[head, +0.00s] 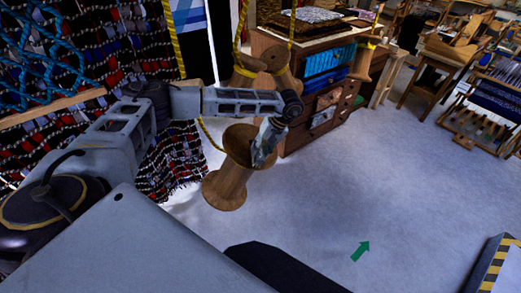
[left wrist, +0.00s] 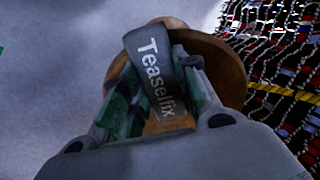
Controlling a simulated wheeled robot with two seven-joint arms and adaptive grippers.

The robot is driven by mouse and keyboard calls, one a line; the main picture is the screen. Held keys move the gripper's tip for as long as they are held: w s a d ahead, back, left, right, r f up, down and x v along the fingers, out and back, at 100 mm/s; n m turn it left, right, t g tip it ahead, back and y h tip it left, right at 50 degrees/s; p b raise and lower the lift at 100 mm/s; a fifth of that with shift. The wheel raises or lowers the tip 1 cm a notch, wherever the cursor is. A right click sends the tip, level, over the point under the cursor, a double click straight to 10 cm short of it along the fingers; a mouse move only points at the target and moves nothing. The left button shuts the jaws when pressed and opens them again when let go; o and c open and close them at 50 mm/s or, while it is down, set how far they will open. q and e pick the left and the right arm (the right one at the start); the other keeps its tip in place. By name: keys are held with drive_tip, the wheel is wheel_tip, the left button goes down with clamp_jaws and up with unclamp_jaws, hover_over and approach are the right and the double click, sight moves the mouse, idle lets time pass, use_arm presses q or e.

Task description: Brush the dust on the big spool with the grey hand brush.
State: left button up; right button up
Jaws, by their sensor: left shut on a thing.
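The big spool (head: 226,187) is brown wood and stands on the floor in the middle of the head view, its top flange facing up. My left gripper (head: 264,150) hangs over the spool's right side, pointing down. In the left wrist view my left gripper (left wrist: 153,105) is shut on the grey hand brush (left wrist: 158,72), marked "Teaselfix". The spool (left wrist: 226,70) shows behind the brush there. I cannot tell whether the brush touches the spool, and no dust can be made out. My right gripper is out of view.
Smaller wooden spools (head: 268,62) hang on yellow ropes above and behind the big spool. A wooden cabinet (head: 300,98) stands behind it. A woven rag cloth (head: 172,165) hangs at the left. The floor (head: 330,195) to the right is open.

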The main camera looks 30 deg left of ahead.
use_arm(q)
drive_tip(key=shift+s+a+f, duration=0.1)
drive_tip(key=shift+f, duration=0.15)
idle(0.7)
drive_tip(key=shift+f, duration=0.25)
idle(1.3)
drive_tip(key=shift+s+a, duration=0.1)
drive_tip(key=shift+a, duration=0.05)
drive_tip(key=shift+s+a+r+p, duration=0.45)
drive_tip(key=shift+s+a, duration=0.15)
drive_tip(key=shift+a, duration=0.15)
drive_tip(key=shift+s+a+r+p, duration=0.45)
drive_tip(key=shift+s+a, duration=0.1)
drive_tip(key=shift+a, duration=0.2)
drive_tip(key=shift+p+v, duration=0.35)
drive_tip(key=shift+v, duration=0.5)
drive_tip(key=shift+w+f, duration=0.1)
